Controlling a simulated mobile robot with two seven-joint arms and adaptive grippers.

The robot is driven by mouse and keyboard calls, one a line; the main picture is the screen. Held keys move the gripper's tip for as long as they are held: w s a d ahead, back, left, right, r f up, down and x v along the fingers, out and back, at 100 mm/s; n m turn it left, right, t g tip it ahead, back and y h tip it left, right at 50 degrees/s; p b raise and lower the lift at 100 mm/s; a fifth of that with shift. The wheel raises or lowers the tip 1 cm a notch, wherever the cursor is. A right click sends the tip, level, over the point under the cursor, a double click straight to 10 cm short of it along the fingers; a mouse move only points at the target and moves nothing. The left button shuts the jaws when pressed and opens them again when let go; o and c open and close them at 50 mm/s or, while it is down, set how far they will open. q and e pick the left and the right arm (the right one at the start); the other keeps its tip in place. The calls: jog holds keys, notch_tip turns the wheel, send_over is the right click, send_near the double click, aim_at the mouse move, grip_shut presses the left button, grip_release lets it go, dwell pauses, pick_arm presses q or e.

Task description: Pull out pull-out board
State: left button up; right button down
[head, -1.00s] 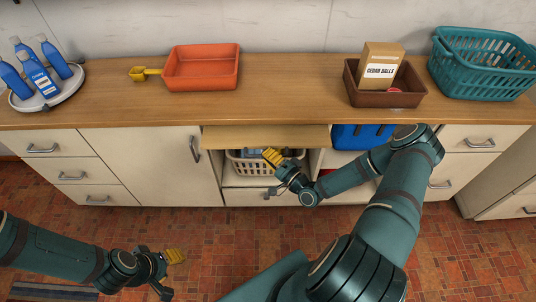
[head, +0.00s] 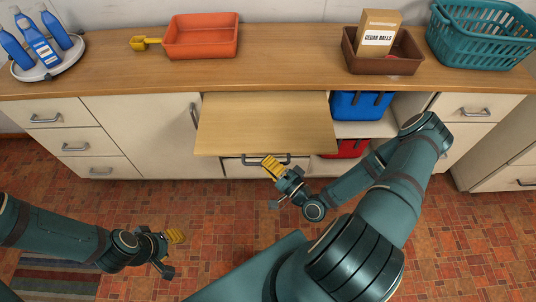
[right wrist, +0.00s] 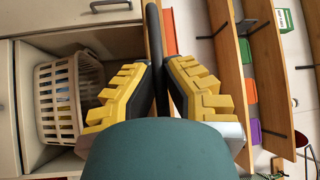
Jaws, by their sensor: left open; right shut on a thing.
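The pull-out board (head: 265,123) is a light wooden panel, standing well out from the cabinet below the countertop. My right gripper (head: 271,164) is at the board's front edge. In the right wrist view its yellow fingers (right wrist: 155,85) are closed around a dark bar (right wrist: 155,45), which looks like the board's handle. In the head view the grasp itself is partly hidden. My left gripper (head: 173,252) is open and empty over the floor, apart from the cabinet.
A cream basket (right wrist: 58,100) stands in the compartment under the board. Blue (head: 358,104) and red (head: 345,148) bins sit on shelves to the right. The countertop (head: 290,65) holds an orange tray (head: 202,38), a brown box (head: 385,62) and a teal basket (head: 480,38). The floor in front is open.

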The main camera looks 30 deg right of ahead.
jog(key=shift+s+a+r, duration=0.1)
jog(key=shift+s+a, duration=0.05)
jog(key=shift+a, duration=0.1)
jog(key=c, duration=1)
grip_release()
jog(key=shift+s+d, duration=0.1)
jog(key=v, duration=1.2)
